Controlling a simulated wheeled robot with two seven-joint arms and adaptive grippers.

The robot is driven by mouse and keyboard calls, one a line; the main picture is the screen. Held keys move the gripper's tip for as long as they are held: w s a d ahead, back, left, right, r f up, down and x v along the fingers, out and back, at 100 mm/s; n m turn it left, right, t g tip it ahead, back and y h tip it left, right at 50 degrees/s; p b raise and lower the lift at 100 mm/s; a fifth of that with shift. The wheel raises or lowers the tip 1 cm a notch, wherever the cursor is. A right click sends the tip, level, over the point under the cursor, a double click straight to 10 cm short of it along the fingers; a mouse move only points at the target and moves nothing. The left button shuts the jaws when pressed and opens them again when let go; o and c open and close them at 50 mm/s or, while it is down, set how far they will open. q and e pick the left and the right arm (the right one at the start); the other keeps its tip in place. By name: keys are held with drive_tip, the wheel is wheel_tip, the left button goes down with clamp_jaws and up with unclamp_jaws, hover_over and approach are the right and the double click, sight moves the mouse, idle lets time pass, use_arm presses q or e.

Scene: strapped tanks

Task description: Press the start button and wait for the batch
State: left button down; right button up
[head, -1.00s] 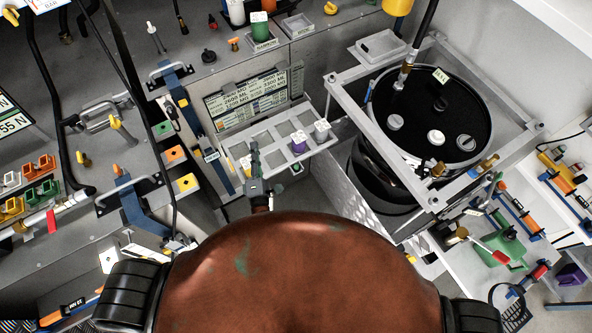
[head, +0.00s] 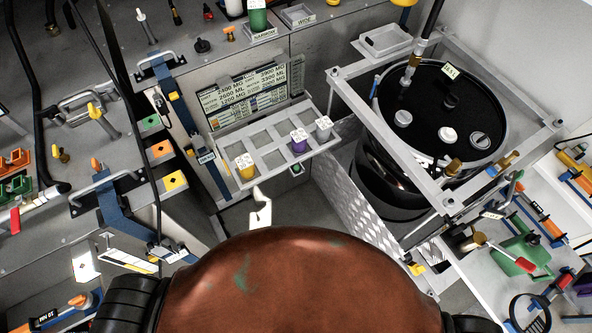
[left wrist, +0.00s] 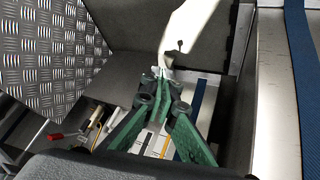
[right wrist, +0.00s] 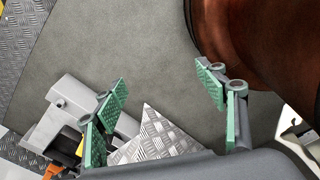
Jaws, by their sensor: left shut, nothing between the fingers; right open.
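A small dark block with a green face (head: 297,168) sits just below the slotted tray's front edge in the head view; it may be the start button, but it is too small to be sure. The grey slotted tray (head: 268,157) holds a yellow (head: 246,168), a purple (head: 299,142) and a grey (head: 323,127) piece. My left gripper (left wrist: 161,75) has its green fingers together and empty, close to a pale white piece (left wrist: 182,35). My right gripper (right wrist: 168,88) is open and empty over grey floor. Neither gripper's fingers can be made out in the head view.
A black drum (head: 452,112) stands inside a grey frame (head: 352,105) at the right. A printed board (head: 250,97) is behind the tray. Blue straps (head: 120,215) and coloured plates line the left panel. A hooked white piece (head: 260,210) shows below the tray.

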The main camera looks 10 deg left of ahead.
use_arm(q)
drive_tip(key=s+a+f+m+g+b, duration=0.1)
drive_tip(key=s+a+f+g, duration=0.1)
drive_tip(key=s, duration=0.5)
drive_tip(key=s+a+f+m+g+y+b, duration=0.1)
drive_tip(key=s+a+f+m+g, duration=0.1)
drive_tip(key=s+f, duration=0.3)
drive_tip(key=s+a+f+m+g+b, duration=0.1)
drive_tip(key=s+f, duration=0.3)
drive_tip(key=s, duration=0.6)
drive_tip(key=shift+s+a+f+g, duration=0.2)
drive_tip(key=shift+a+g, duration=0.3)
drive_tip(key=shift+a, duration=0.25)
use_arm(e)
drive_tip(key=f, duration=0.3)
drive_tip(key=shift+s+d+f, duration=0.15)
drive_tip(key=shift+s+f, duration=0.1)
drive_tip(key=shift+f, duration=0.1)
drive_tip(key=shift+c, duration=0.6)
